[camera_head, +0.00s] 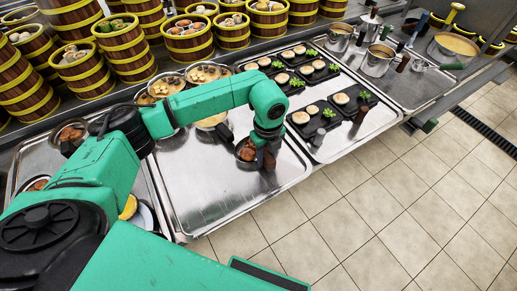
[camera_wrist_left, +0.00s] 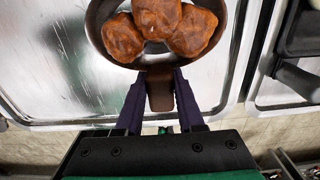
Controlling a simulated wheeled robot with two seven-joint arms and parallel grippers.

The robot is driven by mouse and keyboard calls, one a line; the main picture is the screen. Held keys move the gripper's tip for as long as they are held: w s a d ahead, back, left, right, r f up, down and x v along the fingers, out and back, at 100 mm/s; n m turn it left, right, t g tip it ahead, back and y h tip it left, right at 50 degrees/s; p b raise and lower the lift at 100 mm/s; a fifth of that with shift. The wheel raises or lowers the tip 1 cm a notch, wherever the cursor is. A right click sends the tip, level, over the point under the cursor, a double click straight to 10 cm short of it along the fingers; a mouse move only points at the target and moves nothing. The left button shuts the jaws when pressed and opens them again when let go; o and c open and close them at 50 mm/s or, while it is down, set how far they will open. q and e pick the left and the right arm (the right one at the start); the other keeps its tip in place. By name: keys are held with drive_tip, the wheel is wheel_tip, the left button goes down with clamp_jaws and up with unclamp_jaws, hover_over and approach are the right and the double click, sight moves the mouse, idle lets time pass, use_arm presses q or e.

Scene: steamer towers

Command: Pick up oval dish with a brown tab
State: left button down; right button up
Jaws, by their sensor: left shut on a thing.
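My left gripper (camera_head: 264,158) is over the front right part of a shiny metal tray (camera_head: 210,195). In the left wrist view the gripper (camera_wrist_left: 159,92) has its two dark fingers shut on the brown tab (camera_wrist_left: 160,98) of a dark oval dish (camera_wrist_left: 96,22). The dish holds several browned food pieces (camera_wrist_left: 160,18), and its far end is cut off by the picture's top edge. In the head view the dish (camera_head: 241,156) shows beside the fingers, partly hidden by my gripper. I cannot tell whether it touches the tray. My right gripper is not in view.
Round pans (camera_head: 205,74) line the tray's back, below rows of steamer baskets (camera_head: 188,42). Bare tray lies left of the gripper.

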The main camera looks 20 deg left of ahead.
use_arm(q)
wheel_tip(320, 180, up, 20)
drive_tip(key=b, duration=0.2)
drive_tip(key=c, duration=1.3)
unclamp_jaws()
clamp_jaws()
